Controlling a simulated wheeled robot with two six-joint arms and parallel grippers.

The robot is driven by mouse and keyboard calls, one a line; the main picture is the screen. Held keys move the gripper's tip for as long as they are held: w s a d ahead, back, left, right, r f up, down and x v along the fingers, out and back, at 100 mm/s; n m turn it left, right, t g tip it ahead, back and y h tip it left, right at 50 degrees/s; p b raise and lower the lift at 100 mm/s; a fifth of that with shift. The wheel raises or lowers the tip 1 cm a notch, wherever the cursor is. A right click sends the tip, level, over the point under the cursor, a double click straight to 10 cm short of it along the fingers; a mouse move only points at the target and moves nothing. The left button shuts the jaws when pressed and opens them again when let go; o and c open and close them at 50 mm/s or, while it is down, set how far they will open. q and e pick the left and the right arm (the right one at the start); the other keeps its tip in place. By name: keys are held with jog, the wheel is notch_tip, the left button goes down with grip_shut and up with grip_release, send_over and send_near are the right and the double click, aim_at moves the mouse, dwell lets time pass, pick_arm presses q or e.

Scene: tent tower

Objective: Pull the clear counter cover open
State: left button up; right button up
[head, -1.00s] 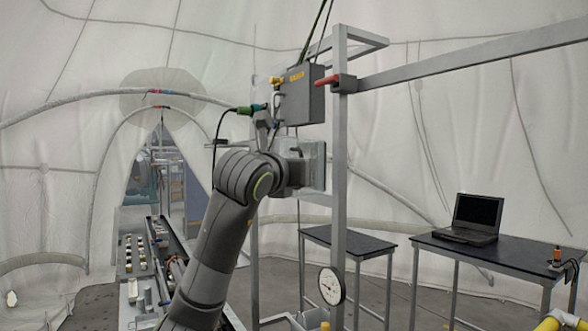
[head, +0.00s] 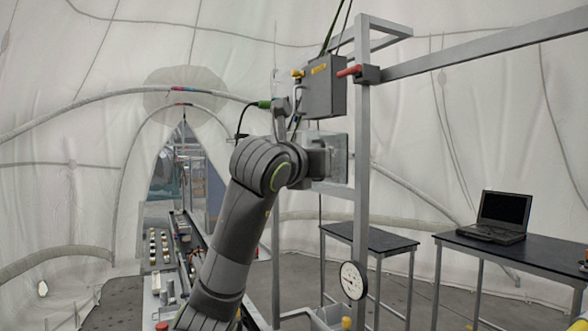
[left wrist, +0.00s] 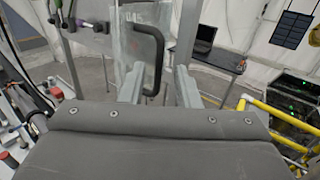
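The clear counter cover (head: 338,168) is a see-through panel by the grey metal post, partly hidden behind my left arm's wrist in the head view. In the left wrist view the clear panel (left wrist: 138,48) carries a black bracket-shaped handle (left wrist: 159,62). My left gripper (left wrist: 160,78) is open, with one finger on each side of the handle's lower part. The handle looks nearer the left finger; I cannot tell if they touch. The fingertips are hard to make out in the head view. My right gripper is in neither view.
A grey box (head: 323,88) with a red-handled clamp (head: 350,71) hangs above the cover on the metal post (head: 362,180). A round gauge (head: 353,280) sits lower. A laptop (head: 498,217) stands on a dark table at right. Yellow rails (left wrist: 275,115) run at right in the wrist view.

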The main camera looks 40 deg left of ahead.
pick_arm(q)
jog(key=s+d+b, duration=0.2)
jog(key=s, duration=1.3)
jog(key=shift+b, duration=0.3)
